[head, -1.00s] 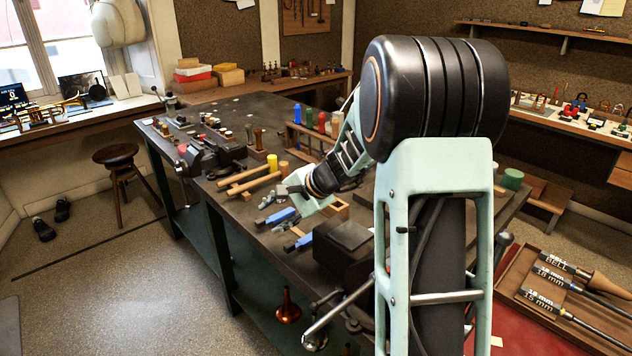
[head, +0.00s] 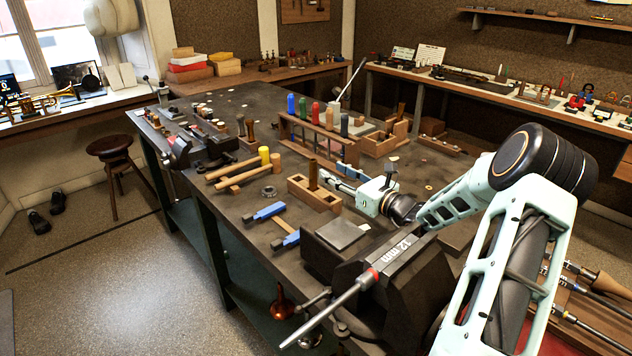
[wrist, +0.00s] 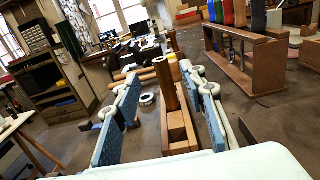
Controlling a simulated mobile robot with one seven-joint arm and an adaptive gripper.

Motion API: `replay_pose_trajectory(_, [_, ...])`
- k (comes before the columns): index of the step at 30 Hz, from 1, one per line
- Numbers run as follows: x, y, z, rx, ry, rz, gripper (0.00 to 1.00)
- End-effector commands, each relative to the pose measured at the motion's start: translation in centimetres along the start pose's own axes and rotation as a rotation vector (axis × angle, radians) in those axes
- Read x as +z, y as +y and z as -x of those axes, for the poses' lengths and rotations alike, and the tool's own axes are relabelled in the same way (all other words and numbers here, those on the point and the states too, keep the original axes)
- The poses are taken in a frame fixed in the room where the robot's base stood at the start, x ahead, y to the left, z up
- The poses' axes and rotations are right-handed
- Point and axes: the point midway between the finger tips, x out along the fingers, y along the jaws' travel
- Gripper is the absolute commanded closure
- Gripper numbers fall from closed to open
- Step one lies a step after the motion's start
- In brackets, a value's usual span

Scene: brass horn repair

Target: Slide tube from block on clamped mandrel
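The tube (head: 313,175), dark brass-brown, stands upright in a wooden block (head: 322,199) on the bench. It also shows in the wrist view (wrist: 168,85), rising from the block (wrist: 178,128). My gripper (head: 332,178) is open, with its blue-padded fingers pointing at the tube from the right. In the wrist view the fingers (wrist: 160,90) stand left and right of the tube, with gaps on both sides; I cannot tell whether the tips reach past it.
Blue-handled tools (head: 264,212) and hammers (head: 240,178) lie left of the block. A rack of coloured handles (head: 312,135) stands behind it. A dark box with a grey plate (head: 341,234) lies between block and vise.

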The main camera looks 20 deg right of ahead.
Motion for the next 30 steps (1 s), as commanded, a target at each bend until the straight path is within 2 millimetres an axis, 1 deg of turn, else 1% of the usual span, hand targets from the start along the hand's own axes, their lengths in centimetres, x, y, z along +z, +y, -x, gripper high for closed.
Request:
replay_pose_trajectory(1, [0.2,0.2,-1.0,0.005,-0.002,0.001,0.62])
replay_pose_trajectory(6, [0.1,0.2,-3.6,0.005,0.000,0.004,0.62])
replay_pose_trajectory(13, [-0.1,0.2,-5.4,0.005,0.001,0.004,0.62])
replay_pose_trajectory(18, [-0.7,0.1,-7.9,0.006,0.001,0.005,0.62])
replay_pose_trajectory(21, [-0.7,0.0,-9.1,0.006,0.002,0.006,0.62])
replay_pose_trajectory(24, [-0.7,0.0,-9.6,0.004,0.002,0.006,0.62])
replay_pose_trajectory(30, [-0.8,0.0,-9.7,0.004,0.002,0.006,0.62])
